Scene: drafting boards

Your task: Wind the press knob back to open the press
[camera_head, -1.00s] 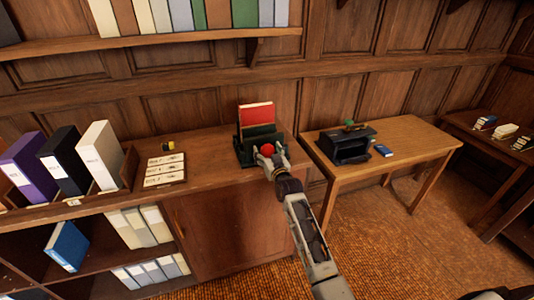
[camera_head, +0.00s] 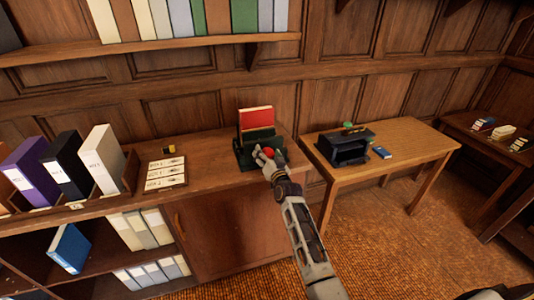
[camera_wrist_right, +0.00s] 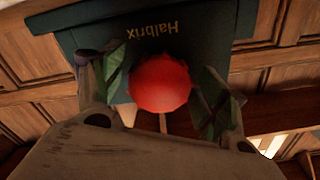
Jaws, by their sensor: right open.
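The press (camera_head: 245,157) is dark green and stands on the wooden cabinet top, with a red book or board (camera_head: 256,118) upright in it. Its round red knob (camera_head: 268,152) faces the front. My right gripper (camera_head: 264,157) is at the knob and hides part of it. In the right wrist view the red knob (camera_wrist_right: 160,82) sits between the two open fingers (camera_wrist_right: 160,88), in front of the press's dark face (camera_wrist_right: 200,25) lettered "Halbrix". The fingers stand on either side without being closed on it; whether one touches it is unclear. My left gripper is out of view.
A card board (camera_head: 166,172) and a rack of binders (camera_head: 97,160) are left of the press. A side table (camera_head: 415,140) to the right bears a dark device (camera_head: 343,148) and a small blue item (camera_head: 382,152). The cabinet top between card board and press is clear.

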